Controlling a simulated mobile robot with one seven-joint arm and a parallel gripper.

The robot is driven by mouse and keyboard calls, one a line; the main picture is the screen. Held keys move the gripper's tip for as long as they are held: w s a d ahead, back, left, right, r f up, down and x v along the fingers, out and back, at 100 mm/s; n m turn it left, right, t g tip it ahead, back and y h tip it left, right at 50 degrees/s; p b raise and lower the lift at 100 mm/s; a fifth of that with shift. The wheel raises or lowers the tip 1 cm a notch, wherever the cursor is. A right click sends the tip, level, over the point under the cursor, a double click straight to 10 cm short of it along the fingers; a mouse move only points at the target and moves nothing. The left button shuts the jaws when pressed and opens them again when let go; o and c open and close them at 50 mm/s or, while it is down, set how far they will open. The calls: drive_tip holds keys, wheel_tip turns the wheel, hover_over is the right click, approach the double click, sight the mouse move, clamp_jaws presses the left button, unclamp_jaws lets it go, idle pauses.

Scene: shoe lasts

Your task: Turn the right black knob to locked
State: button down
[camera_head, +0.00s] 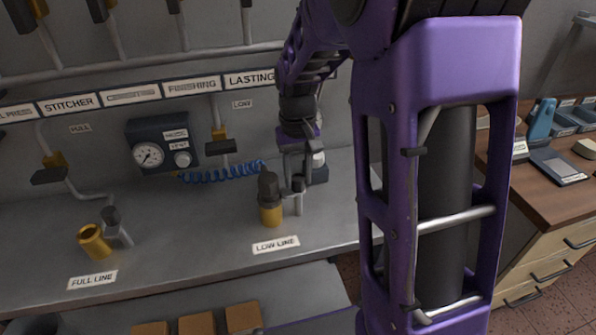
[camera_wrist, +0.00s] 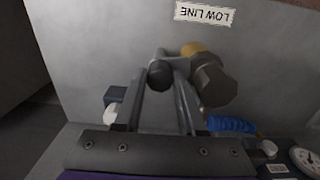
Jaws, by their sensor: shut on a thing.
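The right black knob (camera_wrist: 160,74) is a small dark ball between my fingertips in the wrist view. In the head view it (camera_head: 298,184) sits by a short grey post on the bench, behind the LOW LINE label (camera_head: 276,244). My gripper (camera_head: 298,172) reaches down from above and is shut on it; the fingers partly hide it. Just left of it in the head view stands a yellow socket (camera_head: 270,214) with a dark hexagonal plug (camera_head: 268,185) upright in it. The plug (camera_wrist: 212,80) is right of my fingers in the wrist view. Whether the knob is locked I cannot tell.
A left black knob (camera_head: 111,216) stands beside an empty, tilted yellow socket (camera_head: 94,242) near the FULL LINE label (camera_head: 92,280). A blue coiled hose (camera_head: 222,176) and a gauge box (camera_head: 162,144) are behind. The bench between the sockets is clear.

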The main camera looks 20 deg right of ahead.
sight(298, 177)
drive_tip(key=shift+m, duration=0.8)
drive_tip(key=c, duration=0.5)
unclamp_jaws()
drive_tip(key=shift+r, duration=0.15)
wheel_tip(298, 177, up, 17)
drive_tip(key=p, duration=0.2)
drive_tip(key=shift+p, duration=0.3)
drive_tip(key=shift+r, duration=0.1)
